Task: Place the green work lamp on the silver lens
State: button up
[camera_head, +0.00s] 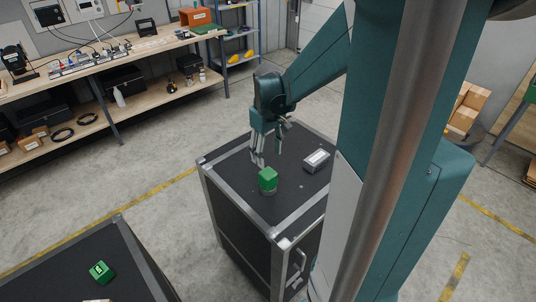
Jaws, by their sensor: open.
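A green blocky thing (268,178), which looks like the green work lamp, stands on the black case's top. It seems to rest on a small, low grey piece (268,191), perhaps the silver lens, mostly hidden beneath it. My gripper (266,160) points down, open and empty, just above and behind the green lamp, with a small gap seeming to show between them. A second green block with a pale mark (101,271) sits on another dark case at the lower left.
A grey box with a white label (316,160) lies right of my gripper on the metal-edged black case (240,172). A pale item (97,300) is cut off at the bottom edge. A cluttered workbench (110,65) stands behind; the floor between is clear.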

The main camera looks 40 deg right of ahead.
jog(key=shift+a+r, duration=0.1)
dwell(0.3)
jog(key=s+a+r+t, duration=0.2)
jog(key=s+a+r, duration=0.1)
jog(key=a, duration=0.6)
jog(key=s+a+r+t, duration=0.2)
jog(key=s+a+r, duration=0.1)
jog(key=a, duration=0.7)
jog(key=s+a+r+t, duration=0.3)
jog(key=s+a+r, duration=0.1)
jog(key=a, duration=0.5)
jog(key=shift+a+r, duration=0.4)
jog(key=shift+r, duration=0.35)
